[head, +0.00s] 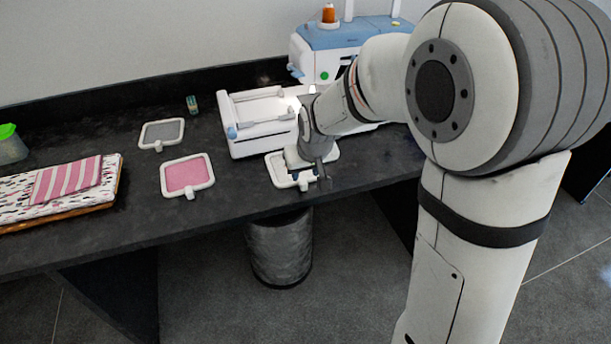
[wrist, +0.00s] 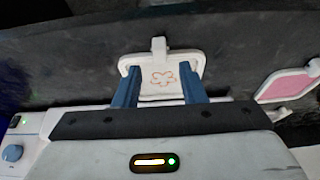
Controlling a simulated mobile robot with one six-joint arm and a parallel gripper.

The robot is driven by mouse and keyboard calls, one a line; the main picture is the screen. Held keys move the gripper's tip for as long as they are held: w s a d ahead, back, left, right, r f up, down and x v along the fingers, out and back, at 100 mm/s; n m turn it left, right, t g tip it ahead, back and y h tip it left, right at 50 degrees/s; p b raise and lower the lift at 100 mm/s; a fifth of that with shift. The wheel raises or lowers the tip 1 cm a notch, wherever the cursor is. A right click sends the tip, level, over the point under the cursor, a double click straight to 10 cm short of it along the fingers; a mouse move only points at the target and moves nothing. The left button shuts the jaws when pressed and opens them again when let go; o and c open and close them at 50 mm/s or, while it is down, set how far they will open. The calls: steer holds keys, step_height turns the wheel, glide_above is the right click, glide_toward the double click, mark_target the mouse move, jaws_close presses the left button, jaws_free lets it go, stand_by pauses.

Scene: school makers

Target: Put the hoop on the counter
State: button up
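A white square hoop (head: 281,172) holds white cloth with a small orange flower outline. It appears flat at the counter's front part, beside the embroidery machine. In the wrist view the same hoop (wrist: 160,78) lies between and partly behind my two blue fingers. My gripper (wrist: 158,88) has its fingers spread apart over the hoop, with nothing seen clamped between them. In the head view my gripper (head: 310,172) is low over the hoop's right part and hides some of it. I cannot tell whether the fingers touch it. The dark counter (head: 235,190) runs along the wall.
A white and blue machine (head: 345,48) stands behind the hoop. A pink hoop (head: 187,175) and a grey hoop (head: 161,133) lie to the left. Folded cloth (head: 68,182) and a green-lidded tub (head: 11,145) are far left. A dark bin (head: 279,250) stands below. Counter between hoops is free.

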steer(key=a+v, duration=0.1)
steer(key=v, duration=0.5)
steer(key=s+d+m+g, duration=0.1)
steer(key=s+d, duration=0.6)
steer(key=s, duration=0.2)
steer(key=s+d+r+m+g+h, duration=0.1)
steer(key=s+d+m, duration=0.1)
steer(key=s+d, duration=0.5)
steer(key=s, duration=0.3)
steer(key=shift+s+d+r+m, duration=0.2)
steer(key=shift+s+r+m, duration=0.05)
steer(key=shift+m, duration=0.05)
